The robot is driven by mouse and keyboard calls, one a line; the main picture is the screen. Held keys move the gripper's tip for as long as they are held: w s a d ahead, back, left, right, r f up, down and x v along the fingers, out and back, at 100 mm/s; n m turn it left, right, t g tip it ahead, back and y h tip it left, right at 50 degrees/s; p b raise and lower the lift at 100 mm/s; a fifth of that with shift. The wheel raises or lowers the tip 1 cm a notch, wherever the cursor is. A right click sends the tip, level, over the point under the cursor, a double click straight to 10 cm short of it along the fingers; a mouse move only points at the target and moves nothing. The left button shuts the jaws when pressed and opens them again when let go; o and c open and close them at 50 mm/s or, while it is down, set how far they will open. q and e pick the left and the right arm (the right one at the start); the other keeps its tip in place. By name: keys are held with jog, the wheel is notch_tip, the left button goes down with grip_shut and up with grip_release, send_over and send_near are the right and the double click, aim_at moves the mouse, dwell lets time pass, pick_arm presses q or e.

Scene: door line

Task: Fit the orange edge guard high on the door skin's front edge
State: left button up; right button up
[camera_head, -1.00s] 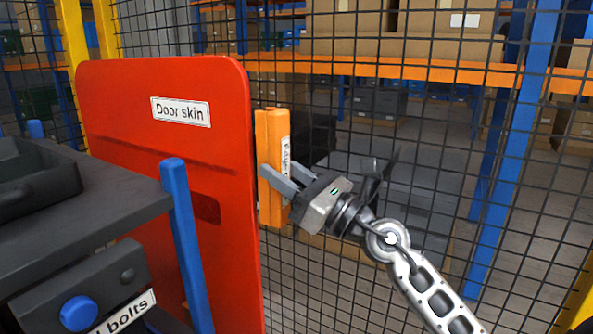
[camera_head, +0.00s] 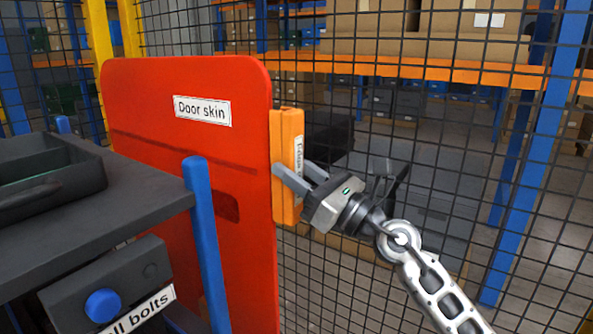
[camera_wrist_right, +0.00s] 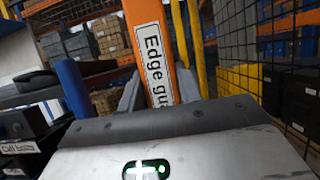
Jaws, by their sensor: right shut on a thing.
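The red door skin (camera_head: 160,110) stands upright on the left, with a white "Door skin" label near its top. The orange edge guard (camera_head: 287,130) is upright beside the door's right front edge, along its upper part. In the head view it appears very close to that edge; I cannot tell whether it touches or is seated. My right gripper (camera_head: 290,178) is shut on the edge guard around its middle, reaching from the right. In the right wrist view the guard (camera_wrist_right: 150,50) stands between the fingers with its "Edge gu..." label facing the camera. My left gripper is out of view.
A dark cart (camera_head: 130,205) with a blue post (camera_head: 207,245), a tray (camera_head: 50,170) and a bolts bin (camera_head: 110,285) stands at the left, in front of the door. A black mesh fence (camera_head: 400,120) runs behind, with shelving beyond it.

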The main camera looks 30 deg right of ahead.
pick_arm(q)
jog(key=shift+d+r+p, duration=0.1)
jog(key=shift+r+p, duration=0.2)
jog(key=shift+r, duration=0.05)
pick_arm(e)
jog(key=shift+w+a, duration=0.3)
jog(key=shift+w, duration=0.5)
jog(key=shift+w+a, duration=0.3)
jog(key=shift+w, duration=0.45)
dwell(0.8)
jog(key=o, duration=1.2)
jog(key=shift+c, duration=0.2)
pick_arm(q)
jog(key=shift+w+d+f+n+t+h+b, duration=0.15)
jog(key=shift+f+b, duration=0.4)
jog(key=shift+b, duration=0.75)
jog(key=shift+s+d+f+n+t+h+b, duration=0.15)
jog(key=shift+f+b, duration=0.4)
jog(key=shift+b, duration=0.8)
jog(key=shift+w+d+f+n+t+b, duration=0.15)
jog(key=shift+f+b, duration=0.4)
jog(key=shift+b, duration=0.75)
pick_arm(e)
jog(key=v, duration=1.6)
jog(key=shift+r, duration=0.1)
